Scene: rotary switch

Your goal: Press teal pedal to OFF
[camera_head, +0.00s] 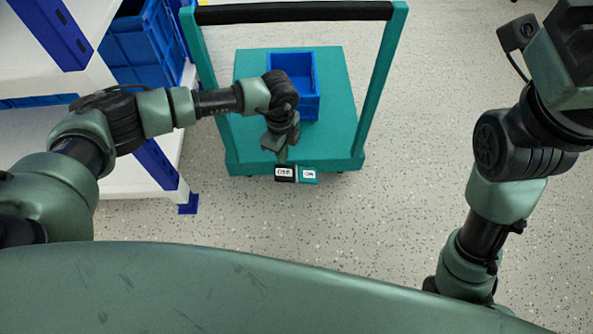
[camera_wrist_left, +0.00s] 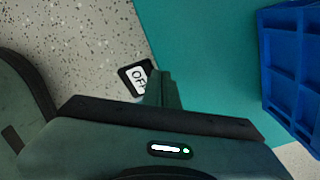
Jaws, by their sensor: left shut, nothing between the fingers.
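A small rocker pedal sits at the front edge of the teal cart (camera_head: 340,125). It has a black part (camera_head: 284,172) on the left and a teal part (camera_head: 309,176) on the right, each with a white label. My left gripper (camera_head: 282,158) is shut and empty, pointing down just above and behind the black part; I cannot tell whether it touches. In the left wrist view, the black part (camera_wrist_left: 127,80) shows a label reading OFF beside the shut fingers (camera_wrist_left: 164,88), and the teal part is hidden. My right gripper is out of view.
A blue crate (camera_head: 318,105) stands on the cart behind my left gripper; its side (camera_wrist_left: 290,75) also shows in the left wrist view. The cart's upright handle (camera_head: 385,70) rises on both sides. A white shelf (camera_head: 120,165) with blue posts stands left. The right floor is clear.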

